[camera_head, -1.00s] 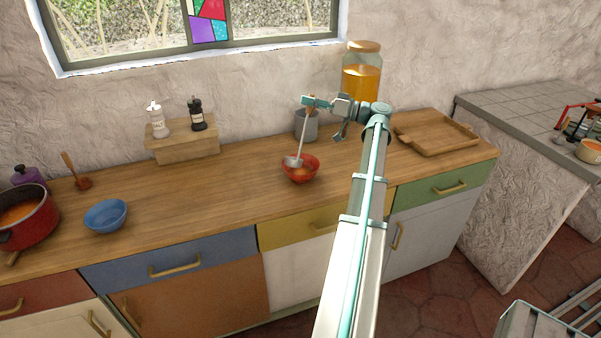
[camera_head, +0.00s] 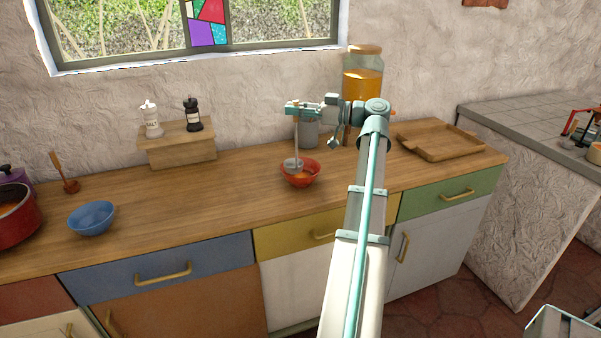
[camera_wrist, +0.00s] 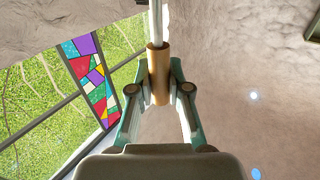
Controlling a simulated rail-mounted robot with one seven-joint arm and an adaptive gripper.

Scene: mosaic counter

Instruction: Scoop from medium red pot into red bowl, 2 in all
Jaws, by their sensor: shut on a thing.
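The red bowl (camera_head: 300,174) stands on the wooden counter near its middle, with some orange-brown content showing inside. My gripper (camera_head: 297,107) is above the bowl, shut on the ladle's handle. The wrist view shows the ladle's wooden grip (camera_wrist: 158,75) between my two fingers. The ladle (camera_head: 295,150) hangs nearly upright, its metal head at the bowl's far left rim; I cannot tell whether it touches. The red pot (camera_head: 18,222) with orange content is at the far left, cut off by the picture's edge.
A blue bowl (camera_head: 92,218) sits right of the pot. A grey canister (camera_head: 307,132) and a glass jar of orange liquid (camera_head: 362,85) stand behind my gripper. A wooden tray (camera_head: 440,142) lies to the right. Salt and pepper shakers stand on a small wooden shelf (camera_head: 178,150).

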